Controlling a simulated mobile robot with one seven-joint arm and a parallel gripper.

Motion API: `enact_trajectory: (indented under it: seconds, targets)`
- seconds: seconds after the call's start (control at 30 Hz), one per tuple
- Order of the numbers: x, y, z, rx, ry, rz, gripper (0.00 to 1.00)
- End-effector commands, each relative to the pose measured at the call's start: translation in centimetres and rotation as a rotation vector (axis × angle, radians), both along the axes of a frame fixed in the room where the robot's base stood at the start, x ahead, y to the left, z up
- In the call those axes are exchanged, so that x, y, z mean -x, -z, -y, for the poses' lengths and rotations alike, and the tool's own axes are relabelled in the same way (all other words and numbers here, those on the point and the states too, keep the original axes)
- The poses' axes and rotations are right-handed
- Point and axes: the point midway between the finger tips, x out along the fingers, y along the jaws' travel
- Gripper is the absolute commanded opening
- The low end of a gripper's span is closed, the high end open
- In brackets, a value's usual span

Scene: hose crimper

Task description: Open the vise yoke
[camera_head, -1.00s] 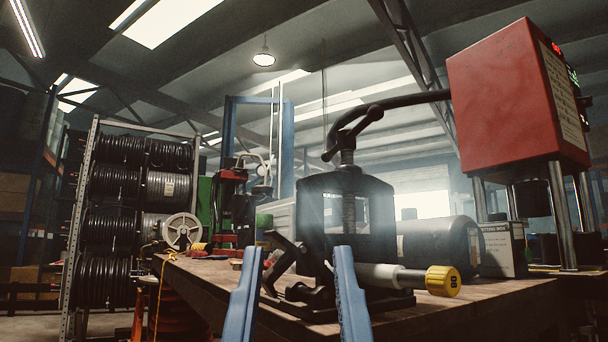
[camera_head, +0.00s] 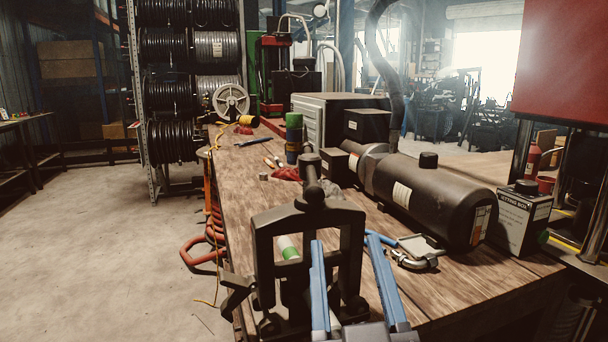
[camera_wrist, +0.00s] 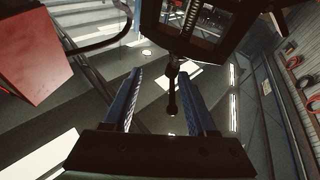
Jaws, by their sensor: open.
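The vise yoke (camera_head: 266,240) is a dark arch standing upright near the front of the wooden bench. Its screw (camera_head: 313,188) rises from the top. A hooked lever (camera_head: 236,291) sticks out at its lower left. A pipe with a green band (camera_head: 288,247) shows through the arch opening. My gripper (camera_head: 345,241) is open, its blue fingers in front of the yoke's right side and partly hiding it. In the wrist view the yoke (camera_wrist: 195,28) is at the top, and a dark rod (camera_wrist: 171,95) shows between my open fingers (camera_wrist: 160,68). I cannot tell whether they touch.
A black cylinder (camera_head: 430,195) and a fitting box (camera_head: 520,222) stand right on the bench. A red machine (camera_head: 570,60) overhangs the far right. A metal clamp (camera_head: 418,253) lies right of my fingers. Open floor (camera_head: 90,240) is at the left.

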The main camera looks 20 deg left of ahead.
Motion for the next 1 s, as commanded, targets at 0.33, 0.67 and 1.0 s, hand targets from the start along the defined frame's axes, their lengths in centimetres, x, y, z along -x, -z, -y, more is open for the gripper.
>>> enact_trajectory:
  seconds: [0.33, 0.67, 1.0]
  targets:
    - [2.2, 1.4, -3.0, 0.042, -0.201, -0.252, 0.57]
    - [5.1, 2.6, -4.2, 0.035, -0.307, -0.341, 0.57]
    - [2.1, 2.5, -6.4, 0.033, -0.314, -0.341, 0.57]
